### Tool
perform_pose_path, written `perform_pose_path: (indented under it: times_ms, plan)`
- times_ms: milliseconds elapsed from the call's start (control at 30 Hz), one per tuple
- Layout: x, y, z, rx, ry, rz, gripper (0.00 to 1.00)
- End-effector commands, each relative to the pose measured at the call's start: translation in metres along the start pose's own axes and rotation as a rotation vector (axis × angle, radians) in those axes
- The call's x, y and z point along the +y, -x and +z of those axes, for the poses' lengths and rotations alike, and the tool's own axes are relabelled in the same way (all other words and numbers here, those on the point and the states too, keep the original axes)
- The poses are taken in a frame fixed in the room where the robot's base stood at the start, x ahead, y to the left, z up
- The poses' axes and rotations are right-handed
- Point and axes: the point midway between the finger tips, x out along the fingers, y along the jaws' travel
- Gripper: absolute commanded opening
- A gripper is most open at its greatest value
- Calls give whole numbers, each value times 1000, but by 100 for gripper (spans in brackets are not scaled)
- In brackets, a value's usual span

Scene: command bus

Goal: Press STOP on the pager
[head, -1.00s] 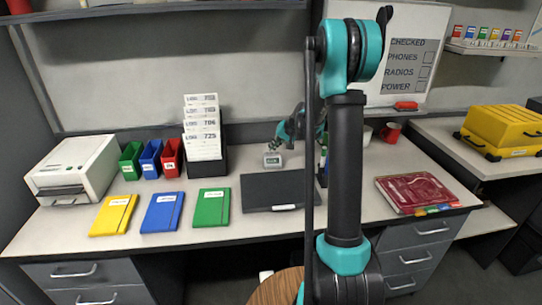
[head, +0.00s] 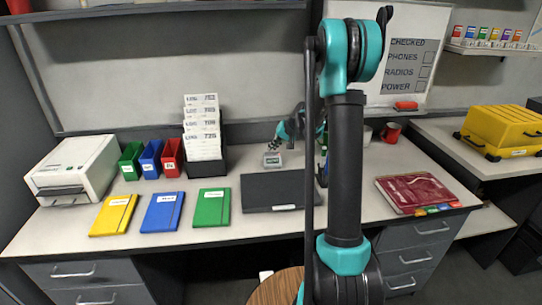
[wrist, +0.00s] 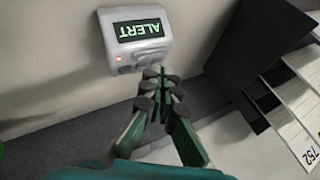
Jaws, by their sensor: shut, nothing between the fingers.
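The pager (head: 272,160) is a small light-grey box on the desk behind the black laptop-like case. In the wrist view the pager (wrist: 136,32) shows a dark screen with "ALERT" in green letters, upside down, and a small red light. My gripper (wrist: 160,78) has green fingers with dark pads, held together and empty. Its tips are at the pager's button edge in the wrist view; I cannot tell whether they touch. In the head view my gripper (head: 273,147) is just above and behind the pager. The tips hide part of that edge, and no STOP label is readable.
The black case (head: 275,190) lies in front of the pager. A black file rack (head: 222,158) with white cards stands to its left. A red mug (head: 391,133) and red binder (head: 415,192) are to the right. Green, blue and yellow folders lie at left.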

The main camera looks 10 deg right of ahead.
Motion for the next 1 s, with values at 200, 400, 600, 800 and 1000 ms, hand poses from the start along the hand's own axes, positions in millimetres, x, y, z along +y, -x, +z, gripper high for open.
perform_pose_path:
  times_ms: [200,400,600,800,1000]
  plan:
    - [0,0,0,0,0,0,0]
    - [2,-3,2,0,0,0,0]
    - [4,-6,4,0,0,0,0]
    - [4,-6,4,0,0,0,0]
    - [5,-6,5,0,0,0,0]
